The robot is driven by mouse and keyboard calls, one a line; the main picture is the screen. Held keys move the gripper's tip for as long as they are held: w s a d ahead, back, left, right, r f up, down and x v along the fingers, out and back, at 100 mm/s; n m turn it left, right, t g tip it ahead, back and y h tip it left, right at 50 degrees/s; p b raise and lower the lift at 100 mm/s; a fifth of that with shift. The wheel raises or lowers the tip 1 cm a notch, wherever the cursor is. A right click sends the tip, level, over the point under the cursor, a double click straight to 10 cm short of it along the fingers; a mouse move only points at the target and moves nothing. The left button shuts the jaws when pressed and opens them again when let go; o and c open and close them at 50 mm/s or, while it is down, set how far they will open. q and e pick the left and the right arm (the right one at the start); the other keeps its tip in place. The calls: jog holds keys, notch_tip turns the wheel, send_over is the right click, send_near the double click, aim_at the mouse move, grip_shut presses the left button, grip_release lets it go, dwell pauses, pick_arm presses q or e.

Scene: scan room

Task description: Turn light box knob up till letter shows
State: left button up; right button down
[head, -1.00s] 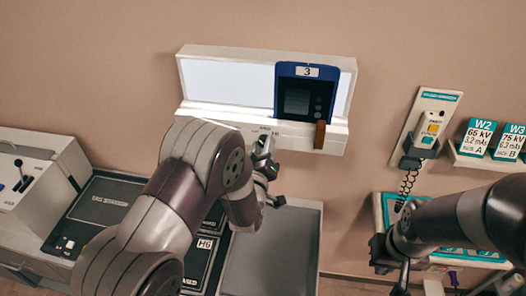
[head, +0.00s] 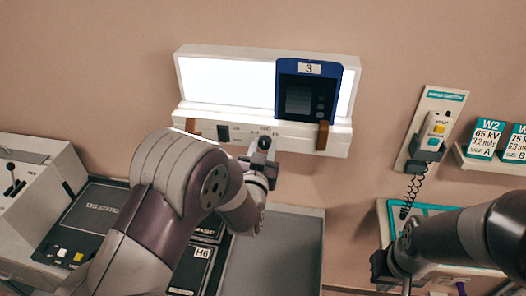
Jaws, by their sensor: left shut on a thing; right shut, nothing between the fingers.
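The light box (head: 222,82) is on the wall, its white panel brightly lit. A blue-framed plate (head: 327,72) labelled 3 stands against the right part of the panel. Its dark window (head: 299,97) shows faint grey shapes; I cannot make out a letter. My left gripper (head: 262,150) is at the box's lower front ledge, shut on the knob there. The knob is mostly hidden by the fingers, and its mark cannot be read. My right gripper (head: 388,272) is shut and empty, low at the right, away from the box.
A wall handset (head: 435,130) with a coiled cord hangs to the right. Cards W2 (head: 487,138) and W3 (head: 516,143) stand on a shelf beside it. A console with levers (head: 14,180) is at the left. A grey tray (head: 275,250) lies below the box.

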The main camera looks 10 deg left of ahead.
pick_arm(q)
jog(key=shift+f, duration=0.15)
dwell(0.4)
jog(key=o, duration=1)
jog(key=shift+s, duration=0.15)
jog(key=shift+o, duration=0.2)
jog(key=shift+s, duration=0.35)
jog(key=s+b, duration=0.3)
jog(key=s, duration=0.9)
